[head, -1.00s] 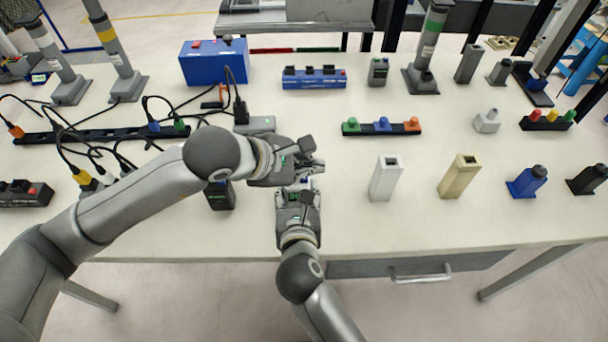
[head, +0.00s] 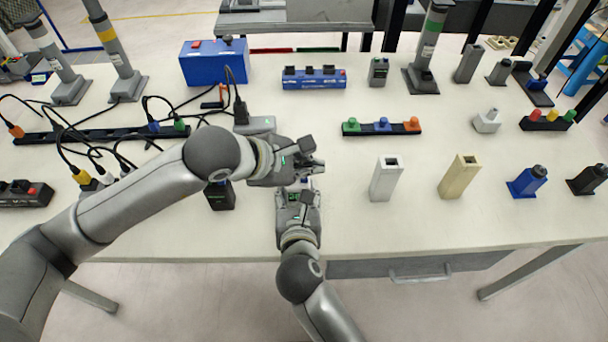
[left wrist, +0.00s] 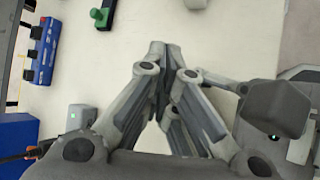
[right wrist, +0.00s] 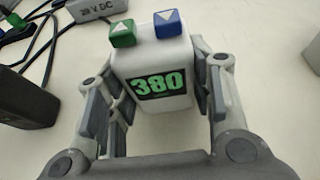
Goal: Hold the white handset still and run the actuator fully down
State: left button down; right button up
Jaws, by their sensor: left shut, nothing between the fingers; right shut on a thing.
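The white handset (right wrist: 175,58) stands between the fingers of my right gripper (right wrist: 158,88), which is shut on its sides. It has a green up-arrow button (right wrist: 122,34), a blue down-arrow button (right wrist: 168,24) and a display reading 380 in green. In the head view only a small white part of it shows by my right gripper (head: 298,189). My left gripper (head: 317,167) is shut and empty, close beyond and slightly right of the handset; its closed fingers show in the left wrist view (left wrist: 168,68). Neither button is touched in the right wrist view. I cannot tell which grey column is the actuator.
Grey columns, one with a yellow band (head: 106,36) and one with a green band (head: 430,45), stand at the back. A black box (head: 220,196) and cables lie left of the handset. A white block (head: 386,180) stands to the right. The front table edge is close.

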pick_arm(q)
jog(key=shift+f, duration=0.15)
jog(key=shift+f, duration=0.3)
jog(key=shift+f, duration=0.5)
dwell(1.4)
jog(key=shift+r, duration=0.15)
dwell(2.3)
jog(key=shift+r, duration=0.8)
jog(key=shift+r, duration=0.1)
notch_tip(320, 180, up, 5)
jog(key=shift+f, duration=0.1)
dwell(0.5)
